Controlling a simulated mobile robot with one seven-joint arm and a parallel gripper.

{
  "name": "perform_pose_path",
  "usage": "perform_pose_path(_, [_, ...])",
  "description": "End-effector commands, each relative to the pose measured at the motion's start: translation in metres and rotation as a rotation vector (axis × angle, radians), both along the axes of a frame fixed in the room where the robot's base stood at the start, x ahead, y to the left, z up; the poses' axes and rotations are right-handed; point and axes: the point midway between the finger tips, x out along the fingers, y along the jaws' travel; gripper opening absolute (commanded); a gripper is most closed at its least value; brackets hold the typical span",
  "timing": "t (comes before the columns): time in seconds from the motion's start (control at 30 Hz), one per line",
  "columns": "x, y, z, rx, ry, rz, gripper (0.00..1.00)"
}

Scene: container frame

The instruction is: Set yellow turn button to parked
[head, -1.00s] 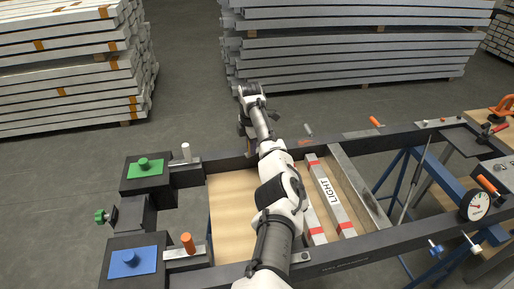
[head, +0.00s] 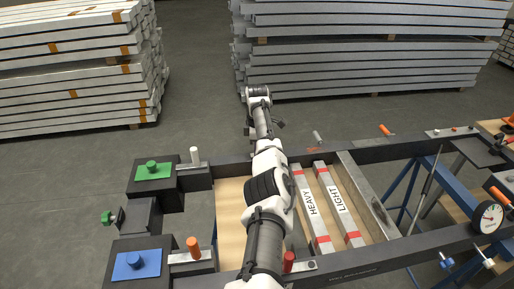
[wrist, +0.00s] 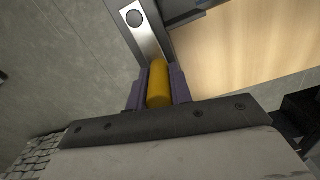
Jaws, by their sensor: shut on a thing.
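In the wrist view the yellow turn button's upright handle (wrist: 158,82) stands between the two fingers of my gripper (wrist: 158,92), which is shut on it. Its steel plate (wrist: 143,28), with a round pivot, runs from the handle toward the top of the picture, roughly along the dark frame beam. The light wooden panel lies to its right. In the head view my arm hides the yellow button, and my gripper's fingers cannot be made out.
Orange (head: 193,245), white (head: 195,156) and red (head: 289,262) turn buttons sit around the dark frame (head: 365,263). Bars marked HEAVY (head: 313,215) and LIGHT (head: 345,213) lie inside it. Floor behind is clear up to the stacked beams.

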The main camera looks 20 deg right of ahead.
Motion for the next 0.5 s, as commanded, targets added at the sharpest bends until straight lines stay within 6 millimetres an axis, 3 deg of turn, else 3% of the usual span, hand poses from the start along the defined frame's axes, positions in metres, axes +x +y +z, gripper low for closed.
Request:
perform_pose_path(0.13, [0.0007, -0.0015, 0.0028, -0.005, -0.005, 0.001, 0.0])
perform_pose_path(0.17, [0.0007, -0.0015, 0.0029, -0.004, -0.005, 0.001, 0.25])
perform_pose_path(0.3, [0.0004, -0.0012, 0.002, -0.003, -0.003, 0.001, 0.43])
perform_pose_path(0.5, [0.0002, -0.0007, 0.0011, -0.002, -0.002, 0.001, 0.43])
